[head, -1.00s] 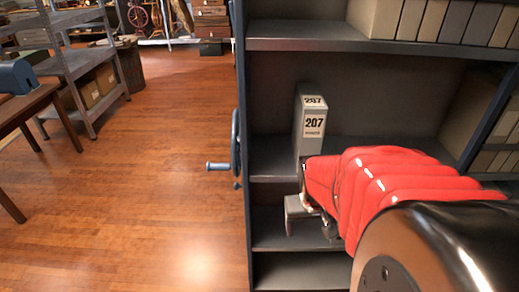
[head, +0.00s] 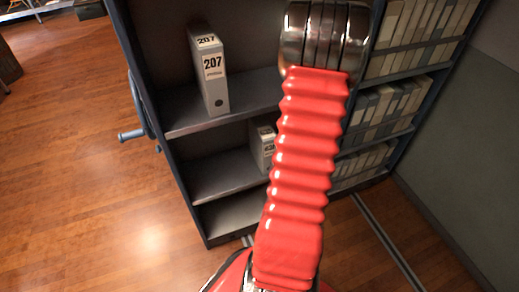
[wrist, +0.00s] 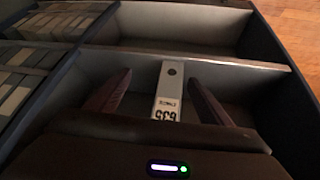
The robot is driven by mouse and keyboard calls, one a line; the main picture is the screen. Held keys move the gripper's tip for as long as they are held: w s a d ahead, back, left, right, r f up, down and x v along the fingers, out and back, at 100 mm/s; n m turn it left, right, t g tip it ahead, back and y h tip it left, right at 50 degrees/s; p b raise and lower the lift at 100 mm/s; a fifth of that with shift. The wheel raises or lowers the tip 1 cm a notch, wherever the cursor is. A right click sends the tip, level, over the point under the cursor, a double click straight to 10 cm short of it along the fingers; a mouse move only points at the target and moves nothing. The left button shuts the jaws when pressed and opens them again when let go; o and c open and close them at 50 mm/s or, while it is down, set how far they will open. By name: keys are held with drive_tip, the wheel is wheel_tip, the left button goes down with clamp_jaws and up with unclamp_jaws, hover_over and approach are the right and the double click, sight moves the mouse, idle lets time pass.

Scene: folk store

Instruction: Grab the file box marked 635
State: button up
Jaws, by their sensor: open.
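The file box marked 635 (wrist: 168,90) stands on a shelf and appears upside down in the wrist view, its light label facing me. My gripper (wrist: 160,79) is open, one finger on each side of the box in the picture, with gaps to both; I cannot tell whether the fingertips reach around it. In the head view a grey box (head: 262,146) on the middle shelf is partly hidden behind my red arm; its number is not readable. My gripper is not seen in the head view.
A box marked 207 (head: 212,70) stands on the shelf above. Rows of boxes (head: 385,105) fill the bays to the right. A blue crank handle (head: 132,135) sticks out at the shelf's left side. Wooden floor (head: 70,170) is clear at left.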

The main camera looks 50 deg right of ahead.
drive_tip(key=w+d+t+h, duration=0.1)
drive_tip(key=w+d+t, duration=0.2)
drive_tip(key=t, duration=0.1)
drive_tip(key=n+t+h, duration=0.1)
drive_tip(key=t+h, duration=0.1)
drive_tip(key=t, duration=0.2)
approach(267, 135)
drive_tip(key=w+d+f, duration=0.1)
drive_tip(key=w+d, duration=0.1)
drive_tip(key=shift+s, duration=0.1)
drive_tip(key=shift+f, duration=0.1)
drive_tip(key=shift+g, duration=0.3)
drive_tip(key=shift+x, duration=4.35)
drive_tip(key=shift+a, duration=0.1)
drive_tip(key=shift+a+x, duration=0.1)
drive_tip(key=shift+x, duration=1.2)
drive_tip(key=shift+a+x, duration=0.15)
drive_tip(key=shift+x, duration=1.15)
drive_tip(key=shift+w, duration=0.2)
